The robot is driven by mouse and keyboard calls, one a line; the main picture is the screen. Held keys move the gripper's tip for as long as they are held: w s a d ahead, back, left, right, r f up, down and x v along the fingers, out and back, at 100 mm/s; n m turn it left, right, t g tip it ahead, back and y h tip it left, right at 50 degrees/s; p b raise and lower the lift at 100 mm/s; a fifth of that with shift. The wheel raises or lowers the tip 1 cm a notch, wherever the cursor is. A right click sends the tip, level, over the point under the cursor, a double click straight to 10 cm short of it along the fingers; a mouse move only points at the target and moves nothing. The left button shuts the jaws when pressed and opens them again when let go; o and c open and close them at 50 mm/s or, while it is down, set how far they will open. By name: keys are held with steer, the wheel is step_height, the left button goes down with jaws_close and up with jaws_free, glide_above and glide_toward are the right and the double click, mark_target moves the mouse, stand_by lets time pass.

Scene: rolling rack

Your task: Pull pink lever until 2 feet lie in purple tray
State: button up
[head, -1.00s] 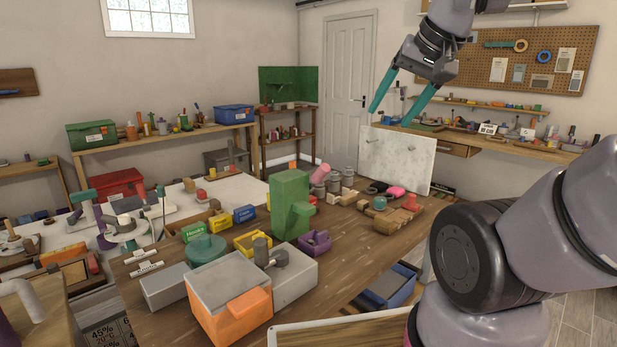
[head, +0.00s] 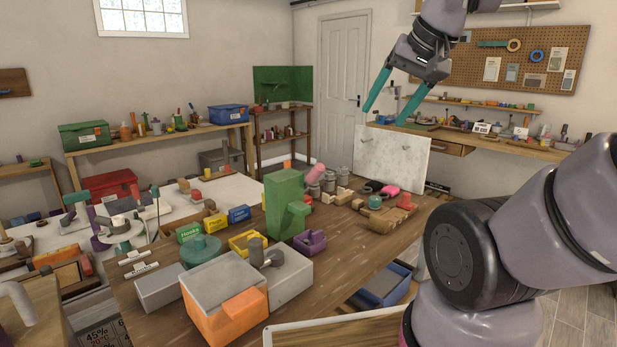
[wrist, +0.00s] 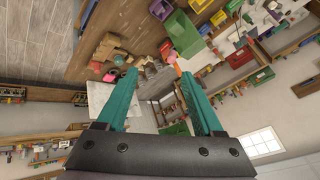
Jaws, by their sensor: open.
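A tall green dispenser (head: 281,205) stands on the wooden bench, with a spout on its right side. Its pink lever (head: 314,172) sticks out near the top, behind the body. The purple tray (head: 318,245) sits on the bench below the spout; its contents are too small to tell. My gripper (head: 385,115) is open and empty, high above the back of the bench, to the right of the lever and apart from it. In the wrist view, the open fingers (wrist: 158,76) frame the scene, with the dispenser (wrist: 183,35) and tray (wrist: 162,9) beyond them.
An orange bin (head: 228,314) and grey boxes stand at the bench front. Grey cylinders, wooden blocks and a pale upright board (head: 391,161) stand behind.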

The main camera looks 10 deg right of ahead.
steer(key=n+g+h, duration=0.3)
steer(key=n+g, duration=0.3)
steer(key=n, duration=0.7)
glide_above(316, 171)
step_height(316, 171, down, 12)
steer(key=r, duration=0.1)
steer(key=f, duration=0.3)
steer(key=w+f, duration=0.1)
steer(key=f, duration=0.3)
steer(key=w+f, duration=0.1)
steer(key=f, duration=0.2)
steer(key=shift+d+f, duration=0.2)
steer(key=shift+f, duration=0.2)
jaws_close()
